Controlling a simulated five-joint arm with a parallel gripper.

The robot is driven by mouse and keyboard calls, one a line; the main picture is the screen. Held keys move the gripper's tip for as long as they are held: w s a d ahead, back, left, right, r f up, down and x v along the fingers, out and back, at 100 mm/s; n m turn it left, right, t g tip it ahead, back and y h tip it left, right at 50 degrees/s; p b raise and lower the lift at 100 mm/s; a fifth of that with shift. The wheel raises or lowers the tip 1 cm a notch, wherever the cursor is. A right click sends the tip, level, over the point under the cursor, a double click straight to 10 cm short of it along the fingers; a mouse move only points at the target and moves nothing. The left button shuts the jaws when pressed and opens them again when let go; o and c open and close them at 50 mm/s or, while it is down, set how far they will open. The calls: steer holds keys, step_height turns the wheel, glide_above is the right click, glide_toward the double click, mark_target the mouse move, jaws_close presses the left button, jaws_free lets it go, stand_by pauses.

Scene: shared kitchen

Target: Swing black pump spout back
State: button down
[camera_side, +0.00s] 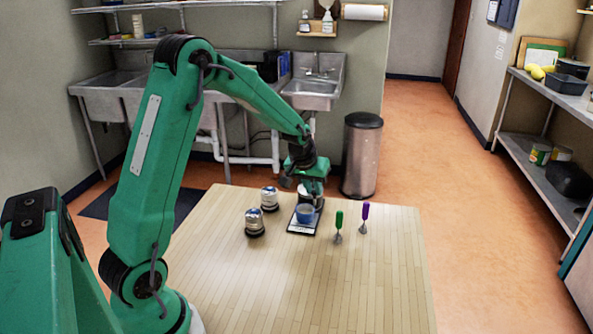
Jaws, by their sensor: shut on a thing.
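My gripper (313,188) is low over the far part of the wooden table, just behind a blue cup (305,215). It is shut on a small part there, which I take to be the black pump spout. The gripper covers most of it, so its shape and direction cannot be made out. A pale body shows just below the gripper, partly hidden by the blue cup. The cup stands on a flat black tray or scale (298,230).
The table's front (320,290) is clear. A trash bin (362,155) stands behind the table.

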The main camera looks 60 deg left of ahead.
steer(key=c, duration=1.3)
jaws_free()
steer(key=shift+c, duration=0.2)
steer(key=shift+s+r, duration=0.1)
steer(key=shift+r, duration=0.05)
steer(key=v, duration=0.7)
steer(key=shift+r, duration=0.2)
steer(key=shift+s, duration=0.1)
steer(key=c, duration=0.5)
steer(key=shift+s+r, duration=0.1)
steer(key=shift+s, duration=0.1)
jaws_close()
steer(key=s+r+n+t+y, duration=0.1)
steer(key=s+r+n, duration=0.1)
steer(key=s+n, duration=0.4)
steer(key=shift+s+a+n+t, duration=0.3)
steer(key=shift+s+a+t, duration=0.15)
steer(key=shift+s, duration=0.6)
